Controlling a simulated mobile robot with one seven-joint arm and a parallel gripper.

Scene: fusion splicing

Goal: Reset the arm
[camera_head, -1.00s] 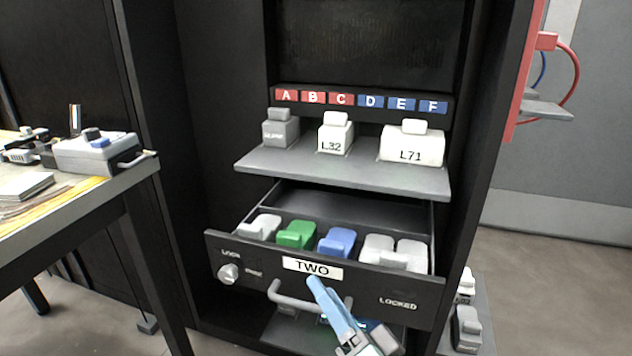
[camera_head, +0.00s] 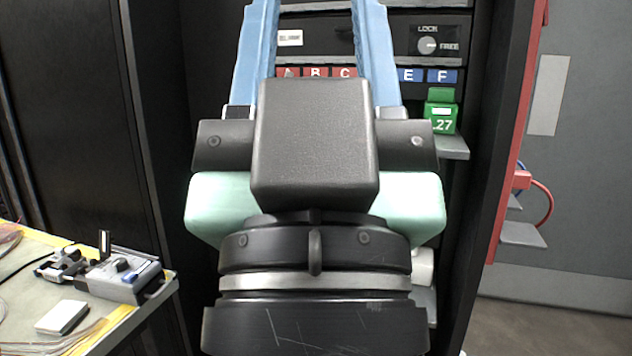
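My gripper (camera_head: 316,25) fills the middle of the view, close to the camera and in front of the cabinet. Its two blue fingers are spread wide apart and point up. Their tips run to or past the top edge. Nothing shows between the visible parts of the fingers except the cabinet front. The dark wrist and pale green body of my arm hide most of the cabinet's middle, including where the lower drawer would be.
A cabinet drawer front (camera_head: 428,25) has a knob marked LOCK and FREE. A green block labelled 27 (camera_head: 441,112) stands on a shelf at right. A table (camera_head: 30,275) at lower left holds a grey device (camera_head: 125,277). A red frame with cables (camera_head: 510,180) is at right.

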